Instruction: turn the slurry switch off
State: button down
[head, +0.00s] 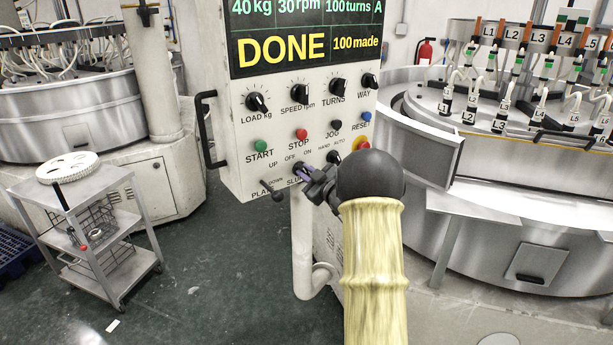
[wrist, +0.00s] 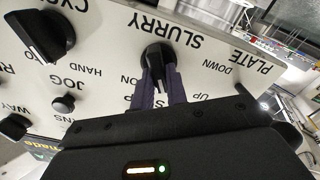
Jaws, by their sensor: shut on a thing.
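The slurry switch (wrist: 157,54) is a black rotary knob on the white control panel (head: 232,120), under the buttons near the lower edge. In the wrist view the panel's lettering is upside down; SLURRY reads above the knob and ON beside it, while OFF is hidden there. My gripper (head: 312,178) is at the knob, and its purple fingers (wrist: 160,88) stand on either side of it, shut on it. The head view hides most of the knob behind my gripper. I cannot tell clearly which mark the knob points to.
The plate lever (head: 274,193) sticks out just left of the switch. The stop button (head: 301,134) and start button (head: 260,145) are above. The display (head: 300,35) reads DONE, 100 made. A cart (head: 98,200) stands left; a lapping machine (head: 520,210) stands right.

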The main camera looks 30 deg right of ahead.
jog(key=c, duration=1.4)
grip_release()
jog(key=s+d+b, duration=0.3)
jog(key=s+b, duration=0.1)
jog(key=s, duration=1.3)
